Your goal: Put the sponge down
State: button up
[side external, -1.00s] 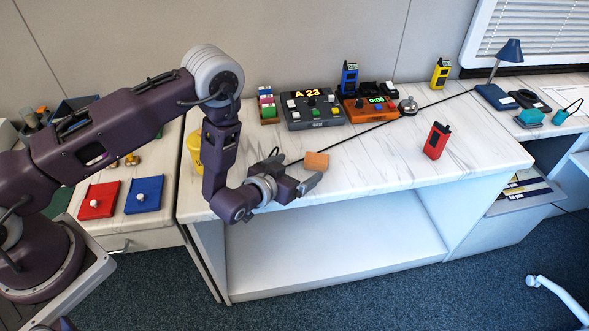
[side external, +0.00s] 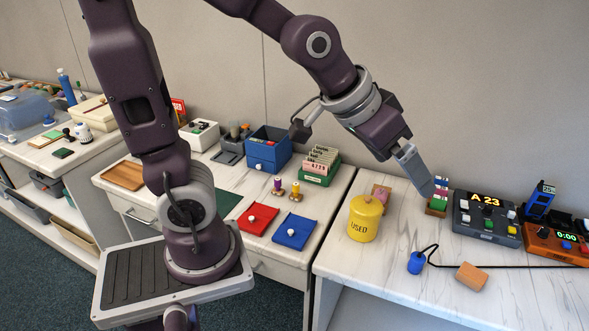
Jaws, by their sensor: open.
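A tan-orange block that looks like the sponge (side external: 472,277) lies on the white marbled counter (side external: 385,268), in front of a thin black cable. My gripper (side external: 428,190) is up and behind it to the left, apart from the block. It points down and right beside a small stack of coloured blocks (side external: 438,196). The jaws are open with nothing visible between them. One grey finger mostly hides the other. I cannot tell whether the fingertips touch the coloured stack.
A yellow lidded pot marked USED (side external: 364,219) stands left, with a small pinkish thing (side external: 381,193) behind it. A blue corded piece (side external: 416,263) lies left of the block. A dark console showing A 23 (side external: 485,219) and an orange timer box (side external: 555,244) stand right.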

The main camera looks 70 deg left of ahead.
jog(key=s+a+g, duration=0.2)
jog(key=s+a, duration=0.1)
jog(key=s, duration=1.3)
jog(key=shift+s+r+y, duration=0.4)
